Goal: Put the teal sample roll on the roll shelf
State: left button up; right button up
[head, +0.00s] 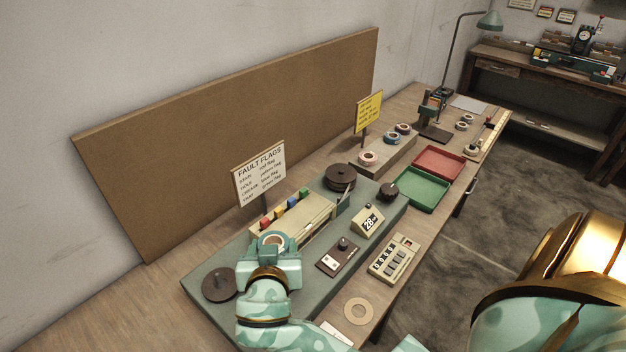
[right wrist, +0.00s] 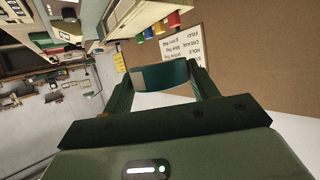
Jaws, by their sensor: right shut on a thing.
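The teal sample roll (head: 271,235) is a ring with a pale inner core. My right gripper (head: 273,250) is shut on it, above the near left part of the grey-green machine (head: 205,285). In the right wrist view the roll (right wrist: 172,74) sits between the two fingertips (right wrist: 160,80), with free space around it. A raised block beside the yellow sign, apparently the roll shelf (head: 385,163), carries a pink roll (head: 368,158), a bluish roll (head: 391,138) and a dark-rimmed roll (head: 403,128). My left gripper is not in view.
Green (head: 422,190) and red (head: 440,163) trays lie beside the shelf.

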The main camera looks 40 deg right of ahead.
aim_at(381, 151)
jog(key=l+u, duration=0.2)
jog(key=l, duration=2.65)
